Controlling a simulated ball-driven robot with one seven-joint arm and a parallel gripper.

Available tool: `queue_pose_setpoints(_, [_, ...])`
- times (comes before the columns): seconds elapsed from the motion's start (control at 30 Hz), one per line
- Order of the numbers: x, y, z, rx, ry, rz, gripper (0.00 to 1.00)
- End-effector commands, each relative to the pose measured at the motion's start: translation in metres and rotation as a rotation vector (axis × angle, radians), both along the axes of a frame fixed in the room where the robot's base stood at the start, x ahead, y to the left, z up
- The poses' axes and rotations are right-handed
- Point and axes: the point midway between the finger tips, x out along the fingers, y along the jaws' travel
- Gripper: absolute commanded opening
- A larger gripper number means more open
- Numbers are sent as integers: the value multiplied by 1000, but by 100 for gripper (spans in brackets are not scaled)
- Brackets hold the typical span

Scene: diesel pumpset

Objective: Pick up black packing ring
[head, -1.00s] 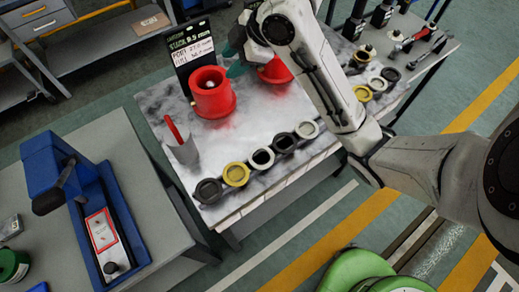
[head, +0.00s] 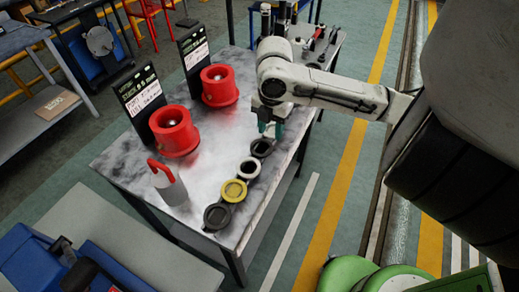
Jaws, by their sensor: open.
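A row of round rings in dark holders runs along the right edge of the marble-topped table. From the near end I see a dark grey ring (head: 216,215), a yellow ring (head: 234,190), a pale-centred ring (head: 249,168) and a black ring (head: 262,147). My gripper (head: 270,130) points down with teal fingers apart, just beyond and above the black ring. It appears empty. I cannot tell whether a finger touches that ring. Anything behind the fingers at the row's far end is hidden.
Two red flanged housings (head: 174,131) (head: 219,86) stand on the table (head: 130,168) before black sign boards (head: 141,100). Tools (head: 318,38) lie at the far end. The table's middle is clear.

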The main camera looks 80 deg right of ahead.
Motion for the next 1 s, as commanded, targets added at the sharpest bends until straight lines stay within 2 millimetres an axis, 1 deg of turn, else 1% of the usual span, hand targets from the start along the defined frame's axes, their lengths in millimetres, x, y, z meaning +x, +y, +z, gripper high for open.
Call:
queue_pose_setpoints(0.1, [0,0,-16,2,-1,-3,43])
queue_pose_setpoints(0.37, [1,0,-34,1,-1,-2,43])
queue_pose_setpoints(0.63, [1,0,-71,1,0,-4,43])
queue_pose_setpoints(0.77, [1,-1,-78,-1,-2,-2,43])
queue_pose_setpoints(0.97, [2,0,-78,-2,-2,-2,43])
queue_pose_setpoints(1.0, [1,-1,-78,-2,-2,-2,39])
